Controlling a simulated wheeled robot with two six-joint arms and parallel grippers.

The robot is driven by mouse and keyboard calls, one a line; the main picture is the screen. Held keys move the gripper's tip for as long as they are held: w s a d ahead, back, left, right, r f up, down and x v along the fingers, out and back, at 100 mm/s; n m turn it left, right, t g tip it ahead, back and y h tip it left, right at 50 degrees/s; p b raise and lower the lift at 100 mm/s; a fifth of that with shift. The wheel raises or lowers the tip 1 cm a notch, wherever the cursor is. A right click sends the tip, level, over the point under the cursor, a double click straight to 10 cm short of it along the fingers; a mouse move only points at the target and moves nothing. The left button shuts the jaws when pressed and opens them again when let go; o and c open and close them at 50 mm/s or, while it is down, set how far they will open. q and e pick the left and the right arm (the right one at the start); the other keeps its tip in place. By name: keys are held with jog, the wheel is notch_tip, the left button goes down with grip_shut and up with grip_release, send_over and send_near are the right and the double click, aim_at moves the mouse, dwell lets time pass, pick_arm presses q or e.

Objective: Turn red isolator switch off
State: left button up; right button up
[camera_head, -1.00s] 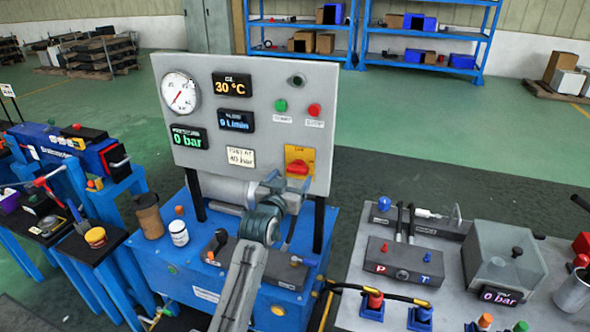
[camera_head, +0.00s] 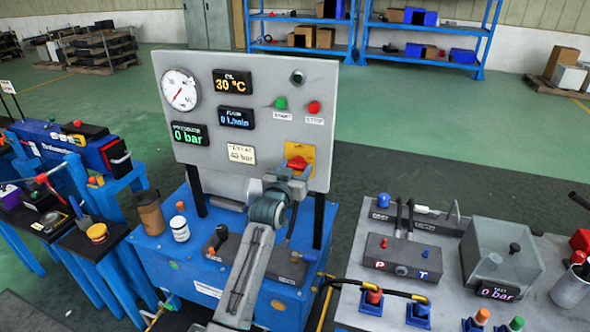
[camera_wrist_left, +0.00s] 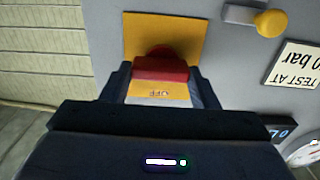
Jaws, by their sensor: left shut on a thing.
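The red isolator switch (camera_head: 298,161) sits on a yellow plate (camera_head: 307,151) at the lower right of the grey upright panel. My left gripper (camera_head: 290,176) is at the switch, its fingers in front of the plate. In the left wrist view the red handle (camera_wrist_left: 161,69) lies crosswise between my two fingers (camera_wrist_left: 160,82), and I am shut on it. The word OFF (camera_wrist_left: 163,93) shows upside down on the yellow plate (camera_wrist_left: 140,28). My gripper hides part of the switch in the head view. My right gripper is not in view.
The grey panel (camera_head: 235,75) carries a dial gauge (camera_head: 180,89), displays, a green button (camera_head: 282,103) and a red button (camera_head: 314,107). A white note (camera_head: 241,154) is left of the switch. Jars stand on the blue bench (camera_head: 160,250). A grey table (camera_head: 350,290) stands at right.

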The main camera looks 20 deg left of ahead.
pick_arm(q)
jog(key=shift+n, duration=0.3)
jog(key=n+p, duration=0.2)
jog(key=n, duration=0.1)
jog(key=shift+r+n, duration=0.1)
jog(key=shift+n, duration=0.2)
jog(key=n+p, duration=0.3)
jog(key=n, duration=0.2)
jog(key=shift+a, duration=0.2)
jog(key=n+p, duration=0.3)
jog(key=n, duration=0.2)
jog(key=shift+p, duration=0.3)
jog(key=shift+a+f+n+p, duration=0.1)
jog(key=shift+f+n+p, duration=0.1)
jog(key=shift+n+p, duration=1.55)
jog(key=shift+n, duration=0.25)
jog(key=o, duration=1)
